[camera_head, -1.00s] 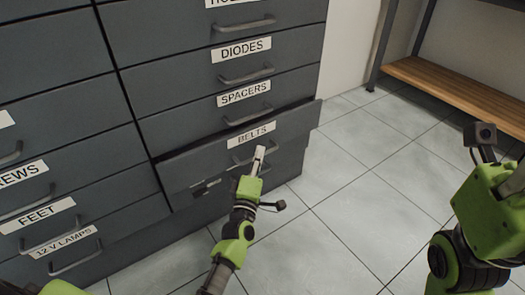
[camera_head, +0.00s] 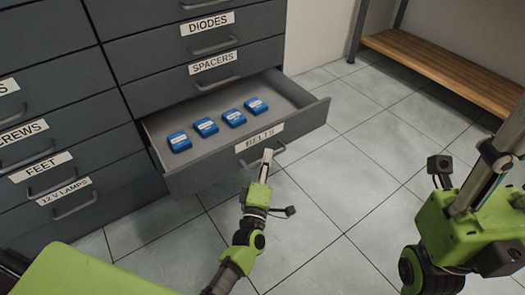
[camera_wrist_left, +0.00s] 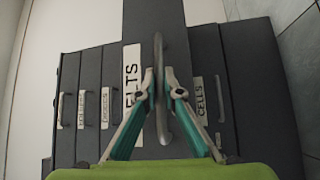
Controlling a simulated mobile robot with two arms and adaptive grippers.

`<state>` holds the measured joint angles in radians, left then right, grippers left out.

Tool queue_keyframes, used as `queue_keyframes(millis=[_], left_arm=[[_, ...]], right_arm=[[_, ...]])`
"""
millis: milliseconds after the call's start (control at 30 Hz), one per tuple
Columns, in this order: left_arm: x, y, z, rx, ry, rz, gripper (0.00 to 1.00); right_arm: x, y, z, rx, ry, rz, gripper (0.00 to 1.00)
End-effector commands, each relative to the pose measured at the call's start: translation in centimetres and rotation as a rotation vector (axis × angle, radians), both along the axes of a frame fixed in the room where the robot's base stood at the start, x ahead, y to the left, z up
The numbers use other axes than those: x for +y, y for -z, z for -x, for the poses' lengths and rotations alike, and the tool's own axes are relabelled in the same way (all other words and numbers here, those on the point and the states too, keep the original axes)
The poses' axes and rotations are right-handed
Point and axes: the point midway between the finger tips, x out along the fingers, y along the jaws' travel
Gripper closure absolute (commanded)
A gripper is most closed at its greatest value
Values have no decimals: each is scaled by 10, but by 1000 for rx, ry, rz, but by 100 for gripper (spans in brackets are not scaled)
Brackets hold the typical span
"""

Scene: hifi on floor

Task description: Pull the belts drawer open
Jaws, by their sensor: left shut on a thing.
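The belts drawer (camera_head: 205,158) stands well out from the dark grey cabinet in the head view, with several blue boxes (camera_head: 206,127) in a row on its floor. Its front carries the label BELTS (camera_head: 258,138). My left gripper (camera_head: 266,160) is at the drawer's handle (camera_head: 278,150). In the left wrist view, the fingers of my left gripper (camera_wrist_left: 158,100) are shut on the grey handle (camera_wrist_left: 160,70), one on each side of it.
Shut drawers sit above, labelled SPACERS (camera_head: 212,64) and DIODES (camera_head: 207,23). More shut drawers are on the left, such as FEET (camera_head: 48,167). A wooden bench (camera_head: 440,65) stands at the back right. Tiled floor (camera_head: 340,180) in front is clear.

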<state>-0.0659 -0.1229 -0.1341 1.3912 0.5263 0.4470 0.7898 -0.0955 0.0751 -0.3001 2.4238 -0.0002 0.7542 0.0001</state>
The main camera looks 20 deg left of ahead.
Motion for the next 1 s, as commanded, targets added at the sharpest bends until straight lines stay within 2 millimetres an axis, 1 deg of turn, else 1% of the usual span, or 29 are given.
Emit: queue_keyframes(millis=[200,567,600,633,667,1000], left_arm=[[-7,1,6,2,-1,0,100],[-7,1,7,2,-1,0,100],[-7,1,7,2,-1,0,88],[-7,1,7,2,-1,0,80],[-7,1,7,1,-1,0,75],[-8,1,7,0,-1,0,75]], right_arm=[[-1,2,0,9,-1,-2,60],[0,2,0,9,-1,-2,60],[0,2,0,9,-1,-2,60],[0,2,0,9,-1,-2,60],[0,2,0,10,-1,-2,60],[0,3,0,13,0,4,60]])
